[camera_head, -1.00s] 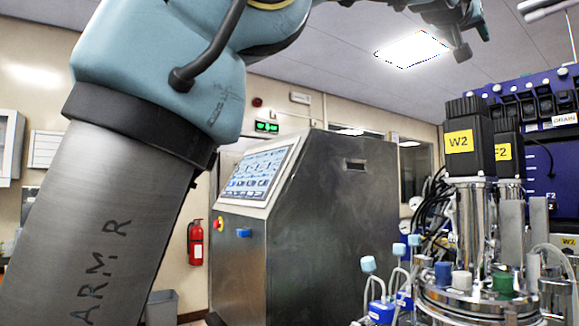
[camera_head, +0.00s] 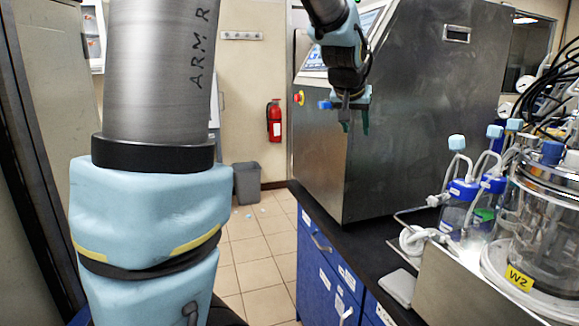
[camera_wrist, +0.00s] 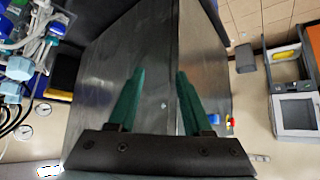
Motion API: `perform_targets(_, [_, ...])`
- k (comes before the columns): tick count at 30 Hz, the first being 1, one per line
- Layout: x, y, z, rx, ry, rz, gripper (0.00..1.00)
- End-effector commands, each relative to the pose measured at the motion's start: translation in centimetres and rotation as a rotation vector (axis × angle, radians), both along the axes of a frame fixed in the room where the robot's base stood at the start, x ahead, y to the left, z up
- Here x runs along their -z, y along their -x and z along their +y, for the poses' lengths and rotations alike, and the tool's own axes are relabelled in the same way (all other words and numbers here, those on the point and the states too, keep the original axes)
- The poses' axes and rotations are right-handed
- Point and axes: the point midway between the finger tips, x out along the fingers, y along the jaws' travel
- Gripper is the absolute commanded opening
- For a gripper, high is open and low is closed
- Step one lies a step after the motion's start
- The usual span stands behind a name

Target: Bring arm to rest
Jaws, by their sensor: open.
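My gripper (camera_head: 354,122) hangs from my arm in the upper middle of the head view, fingers pointing down, in front of the steel cabinet (camera_head: 415,110). In the wrist view my gripper (camera_wrist: 157,95) shows two green fingers spread apart with nothing between them. The steel cabinet (camera_wrist: 145,60) lies beyond the fingertips there. My gripper appears apart from the cabinet and the bench. My large upper arm fills the left of the head view.
A black bench top (camera_head: 362,236) on blue drawers (camera_head: 325,262) runs at the right. Tiled floor (camera_head: 255,262) is mostly open.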

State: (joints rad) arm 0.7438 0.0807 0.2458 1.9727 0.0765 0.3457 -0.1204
Motion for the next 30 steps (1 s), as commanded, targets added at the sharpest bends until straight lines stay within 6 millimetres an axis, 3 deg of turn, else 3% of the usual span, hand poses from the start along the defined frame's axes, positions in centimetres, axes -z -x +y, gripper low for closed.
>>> perform_targets(1, [2.5, 0.6, 3.3, -0.045, -0.022, 0.05, 0.5])
perform_targets(6, [9.7, 4.7, 11.9, -0.158, -0.079, 0.208, 0.5])
perform_targets(12, [15.1, 10.2, 18.2, -0.25, -0.114, 0.351, 0.5])
perform_targets(21, [19.9, 17.9, 23.5, -0.349, -0.134, 0.511, 0.5])
perform_targets(30, [25.9, 17.9, 23.1, -0.339, -0.139, 0.522, 0.5])
